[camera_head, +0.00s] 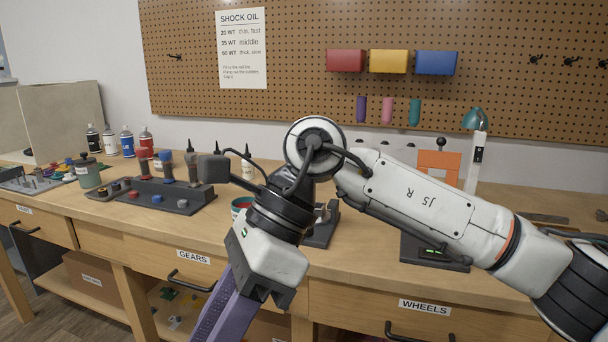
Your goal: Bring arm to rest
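The white hand end of my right gripper (265,258) hangs in front of the bench's front edge. A long purple part (224,312) runs from it past the bottom edge. I cannot tell whether that is a finger or something held. The fingertips do not show clearly. My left arm and gripper are out of view.
The wooden workbench (100,213) spans the view. A dark shock stand (172,200), several bottles (127,142) and a grey pot (87,173) stand on its left. A teal lamp (475,120) stands at the right. Drawers below have protruding handles (190,282).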

